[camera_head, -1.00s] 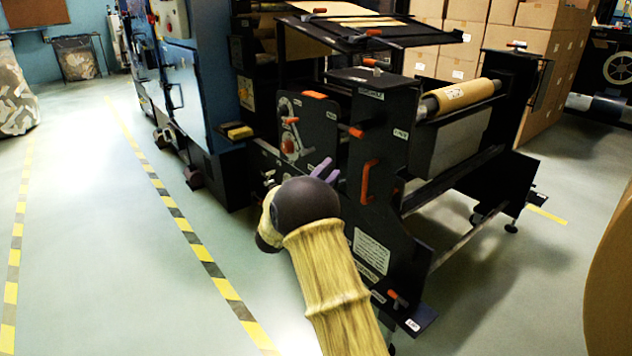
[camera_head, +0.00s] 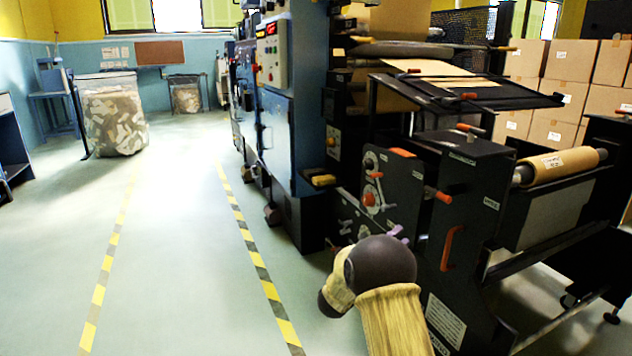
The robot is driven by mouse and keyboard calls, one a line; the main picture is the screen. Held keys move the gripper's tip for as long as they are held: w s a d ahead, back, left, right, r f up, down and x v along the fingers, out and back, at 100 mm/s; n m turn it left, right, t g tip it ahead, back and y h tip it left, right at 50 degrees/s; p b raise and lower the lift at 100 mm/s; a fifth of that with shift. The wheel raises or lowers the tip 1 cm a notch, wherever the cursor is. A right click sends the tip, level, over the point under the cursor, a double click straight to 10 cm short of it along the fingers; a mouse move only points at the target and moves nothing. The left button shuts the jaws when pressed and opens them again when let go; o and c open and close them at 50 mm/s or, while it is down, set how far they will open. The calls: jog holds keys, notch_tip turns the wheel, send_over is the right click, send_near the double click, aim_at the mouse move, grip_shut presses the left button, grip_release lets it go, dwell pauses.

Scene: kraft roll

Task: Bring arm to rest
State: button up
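My arm reaches up from the bottom of the head view, with a tan sleeve and a dark rounded joint. My gripper (camera_head: 399,235) shows only as a small purple tip behind that joint, so its fingers are mostly hidden and I cannot tell if they are open or shut. The arm stands in front of the black machine frame (camera_head: 470,200), overlapping its lower left part in the picture. I cannot tell whether it touches the machine. No held thing is visible.
The black machine carries a kraft roll (camera_head: 560,166) on its right side and orange handles. A blue cabinet (camera_head: 290,140) adjoins it. Stacked cartons (camera_head: 555,90) stand at the back right. A clear bin of scraps (camera_head: 112,115) stands at the far left. Open floor (camera_head: 180,250) lies left, with striped tape lines.

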notch_tip(320, 180, up, 4)
jog(key=w+a+f+n+t+y+p, duration=0.1)
jog(key=w+a+n+t+y+p, duration=0.25)
jog(key=n+y, duration=0.85)
jog(key=s+a+n+y+p, duration=0.3)
jog(key=s+n+y, duration=0.3)
jog(key=n+y, duration=0.1)
jog(key=s+a+f+n+g+y+p, duration=0.15)
jog(key=s+n+g, duration=0.25)
jog(key=s, duration=0.6)
jog(key=s+f+n+g+p, duration=0.1)
jog(key=s+n+g+p, duration=0.2)
jog(key=s, duration=0.6)
jog(key=s+f+n+g+y+p, duration=0.1)
jog(key=s+n+g, duration=0.35)
jog(key=s, duration=0.55)
notch_tip(320, 180, up, 38)
jog(key=w+p, duration=0.1)
jog(key=p, duration=3.7)
jog(key=shift+a+f+m, duration=0.2)
jog(key=shift+a+m, duration=0.05)
jog(key=shift+m, duration=0.2)
jog(key=shift+w, duration=0.1)
